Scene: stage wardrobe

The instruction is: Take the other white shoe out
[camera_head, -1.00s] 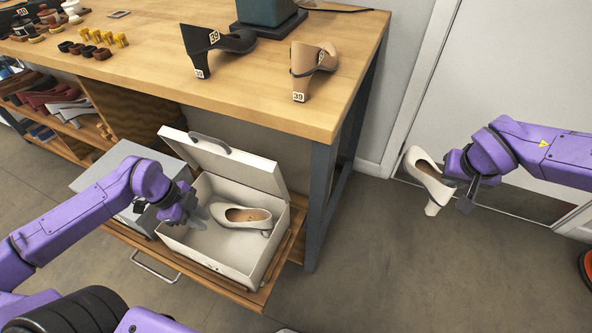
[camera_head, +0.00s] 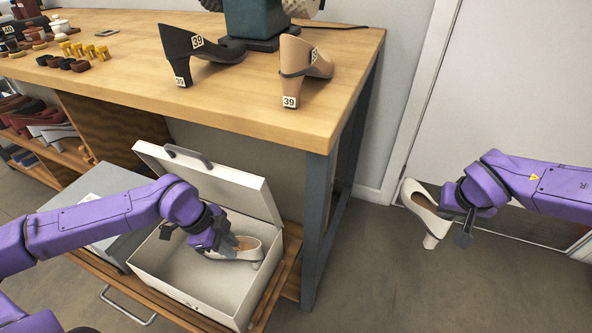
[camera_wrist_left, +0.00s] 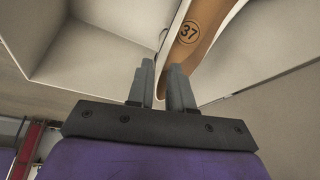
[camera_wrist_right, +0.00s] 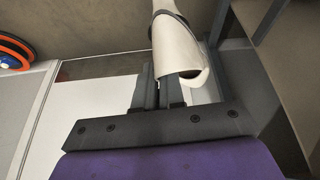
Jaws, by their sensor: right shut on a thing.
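A white heeled shoe (camera_head: 252,256) lies in an open white box (camera_head: 178,272), with its tan insole facing up. My left gripper (camera_head: 222,250) is down inside the box at this shoe and hides part of it. In the left wrist view the insole reads 37, and the shoe's edge (camera_wrist_left: 168,50) lies between the fingertips (camera_wrist_left: 161,75), which stand apart. My right gripper (camera_head: 462,222) is shut on another white heeled shoe (camera_head: 424,212), held in the air at the right. The right wrist view shows that shoe (camera_wrist_right: 178,48) at its fingers (camera_wrist_right: 157,90).
The box's raised lid (camera_head: 225,188) stands behind my left gripper. The box rests on a pulled-out wooden drawer (camera_head: 288,262), beside a closed grey box (camera_head: 75,215). The workbench (camera_head: 225,100) overhangs behind, bearing a black shoe (camera_head: 190,52) and a tan shoe (camera_head: 297,68).

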